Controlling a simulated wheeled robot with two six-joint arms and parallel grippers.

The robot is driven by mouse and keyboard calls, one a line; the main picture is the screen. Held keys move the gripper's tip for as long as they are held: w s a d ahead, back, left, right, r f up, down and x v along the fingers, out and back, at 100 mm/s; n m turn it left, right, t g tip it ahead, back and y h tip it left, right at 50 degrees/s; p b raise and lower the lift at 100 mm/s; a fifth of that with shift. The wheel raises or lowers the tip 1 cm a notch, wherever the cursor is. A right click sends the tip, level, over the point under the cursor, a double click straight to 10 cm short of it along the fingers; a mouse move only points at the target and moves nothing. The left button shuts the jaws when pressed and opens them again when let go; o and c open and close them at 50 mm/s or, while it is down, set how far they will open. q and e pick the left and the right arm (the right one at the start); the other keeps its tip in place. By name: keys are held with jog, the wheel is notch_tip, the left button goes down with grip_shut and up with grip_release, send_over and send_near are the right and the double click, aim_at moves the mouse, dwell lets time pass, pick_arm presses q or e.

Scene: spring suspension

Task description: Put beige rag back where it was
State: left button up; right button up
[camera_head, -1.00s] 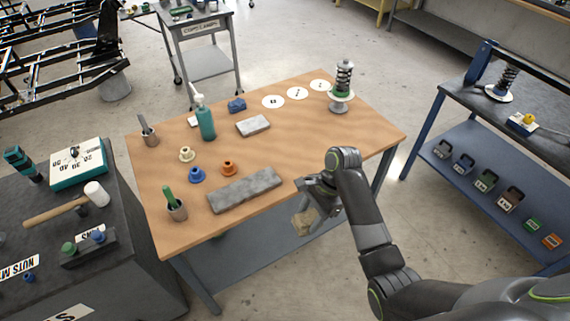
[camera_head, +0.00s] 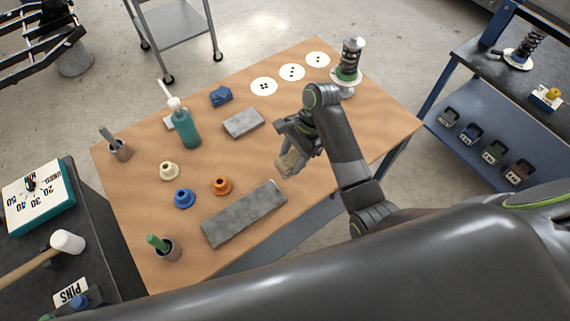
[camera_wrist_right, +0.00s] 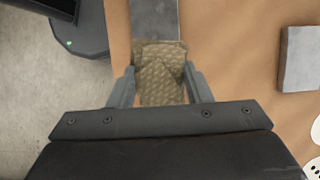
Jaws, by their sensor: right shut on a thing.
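The beige rag (camera_head: 288,163) is a small folded cloth held in my right gripper (camera_head: 284,150). In the right wrist view the rag (camera_wrist_right: 160,72) sits between the two fingers of the gripper (camera_wrist_right: 160,88), which are shut on it. It is above the wooden table (camera_head: 262,205), just beyond the upper right end of the long grey slab (camera_head: 244,212). I cannot tell the gap between rag and table. A large dark arm part of mine crosses the bottom of the head view. My left gripper is not in view.
A smaller grey block (camera_head: 243,123), a blue rag (camera_head: 221,96), a teal bottle (camera_head: 188,130) and white discs (camera_head: 291,72) lie beyond. Coloured bushings (camera_head: 221,185) stand left of the gripper. A spring assembly (camera_head: 349,62) stands at the far right corner.

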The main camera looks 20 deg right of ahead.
send_over(288, 186)
jog(key=d, duration=0.1)
jog(key=f, duration=0.4)
jog(key=shift+w+d+f, duration=0.15)
jog(key=shift+w+f, duration=0.05)
jog(key=shift+f, duration=0.5)
notch_tip(288, 186, down, 4)
jog(key=shift+w+r, duration=0.1)
jog(key=shift+f, duration=0.25)
jog(key=o, duration=1)
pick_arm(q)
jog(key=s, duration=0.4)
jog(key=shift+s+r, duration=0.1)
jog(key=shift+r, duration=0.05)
pick_arm(e)
jog(key=shift+o, duration=0.2)
jog(key=shift+r, duration=0.15)
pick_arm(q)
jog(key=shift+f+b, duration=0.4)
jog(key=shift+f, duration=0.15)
pick_arm(e)
jog(key=v, duration=1.2)
